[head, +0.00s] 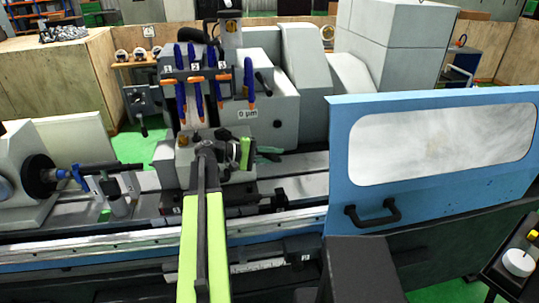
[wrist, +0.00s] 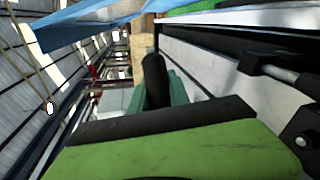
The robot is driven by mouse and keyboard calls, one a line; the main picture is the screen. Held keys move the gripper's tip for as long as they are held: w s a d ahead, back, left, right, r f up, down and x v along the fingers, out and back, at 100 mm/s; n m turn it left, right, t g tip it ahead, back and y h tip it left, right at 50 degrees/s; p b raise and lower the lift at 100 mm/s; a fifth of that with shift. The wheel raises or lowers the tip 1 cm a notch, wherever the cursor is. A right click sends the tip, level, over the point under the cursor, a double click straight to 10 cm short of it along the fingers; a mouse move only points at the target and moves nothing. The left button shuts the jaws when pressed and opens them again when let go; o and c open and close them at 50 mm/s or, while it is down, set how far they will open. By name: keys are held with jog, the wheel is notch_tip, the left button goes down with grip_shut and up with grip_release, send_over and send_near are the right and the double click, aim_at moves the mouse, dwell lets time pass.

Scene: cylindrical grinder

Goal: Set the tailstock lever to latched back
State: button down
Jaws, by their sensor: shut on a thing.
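The tailstock (head: 268,153) seems to be the low teal-green part on the machine bed, just right of my gripper; most of it is hidden. My gripper (head: 240,152) is at its left side, at the end of my green arm. In the wrist view a black, round-ended bar, seemingly the tailstock lever (wrist: 155,80), stands up past the dark pad of my green finger (wrist: 170,145). Teal parts show behind it. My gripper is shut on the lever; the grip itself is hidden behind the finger. The lever's exact angle cannot be told.
A blue door (head: 338,200) with a window and black handle (head: 372,213) stands close on the right. A grey box marked "0 µm" (head: 270,120) is behind. A workhead with a dark chuck (head: 40,175) is at left.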

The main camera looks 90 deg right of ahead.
jog(key=shift+s+a+f+y, duration=0.1)
jog(key=shift+a+f+y, duration=0.05)
jog(key=shift+a+y, duration=0.15)
jog(key=c, duration=1.5)
grip_release()
jog(key=shift+c, duration=0.2)
jog(key=o, duration=0.3)
jog(key=shift+s+a, duration=0.1)
jog(key=shift+s, duration=0.05)
jog(key=shift+w+r, duration=0.25)
jog(key=shift+w, duration=0.15)
jog(key=p+v, duration=0.3)
jog(key=v, duration=1.3)
jog(key=shift+w+p, duration=0.35)
jog(key=shift+p, duration=0.05)
